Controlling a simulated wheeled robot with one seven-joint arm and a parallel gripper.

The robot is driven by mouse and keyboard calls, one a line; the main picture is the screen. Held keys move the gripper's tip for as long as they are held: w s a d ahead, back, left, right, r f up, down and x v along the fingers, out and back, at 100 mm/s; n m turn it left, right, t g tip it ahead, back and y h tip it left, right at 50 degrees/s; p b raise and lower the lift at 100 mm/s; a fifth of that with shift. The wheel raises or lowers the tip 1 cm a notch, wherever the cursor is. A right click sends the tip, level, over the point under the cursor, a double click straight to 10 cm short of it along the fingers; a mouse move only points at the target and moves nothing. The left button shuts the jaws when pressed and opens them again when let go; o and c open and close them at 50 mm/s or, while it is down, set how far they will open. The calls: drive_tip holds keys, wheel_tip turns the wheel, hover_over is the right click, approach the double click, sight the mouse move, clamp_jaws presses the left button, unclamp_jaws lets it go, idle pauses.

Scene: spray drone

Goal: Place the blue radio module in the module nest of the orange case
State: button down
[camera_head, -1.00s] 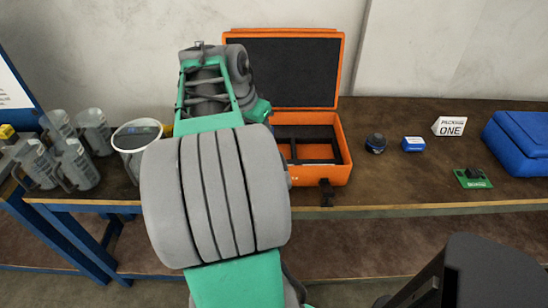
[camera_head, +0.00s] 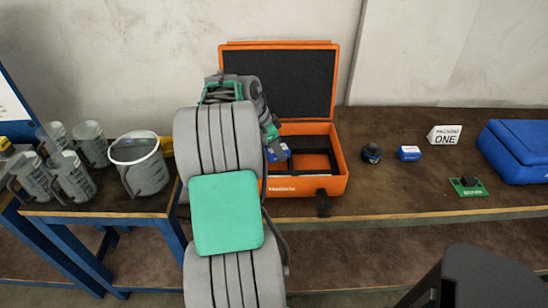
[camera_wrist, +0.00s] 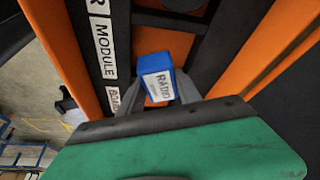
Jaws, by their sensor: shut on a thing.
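The blue radio module (camera_wrist: 160,79), with a white "RADIO" label, is between the fingers of my gripper (camera_wrist: 158,92), which is shut on it. In the head view the blue module (camera_head: 279,152) shows beside my wrist, over the left part of the open orange case (camera_head: 306,187). In the wrist view the case's dark inside has a label strip reading "MODULE" (camera_wrist: 103,35) and "BOARD", with black-walled compartments beyond the module. I cannot tell whether the module touches the nest floor. My arm hides the case's left side in the head view.
The raised lid (camera_head: 283,82) stands behind. Right of the case are a dark round part (camera_head: 372,153), a small blue-and-white box (camera_head: 409,153), a sign (camera_head: 444,135), a green board (camera_head: 468,187) and a blue case (camera_head: 520,150).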

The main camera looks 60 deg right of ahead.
sight(274, 166)
drive_tip(key=shift+w+d+f, duration=0.1)
drive_tip(key=shift+w+f, duration=0.05)
drive_tip(key=shift+f, duration=0.6)
drive_tip(key=shift+w+d+f, duration=0.1)
drive_tip(key=shift+w+f, duration=0.1)
drive_tip(key=shift+f, duration=0.6)
drive_tip(key=shift+w+f, duration=0.15)
drive_tip(key=shift+f, duration=0.6)
drive_tip(key=c, duration=1.1)
unclamp_jaws()
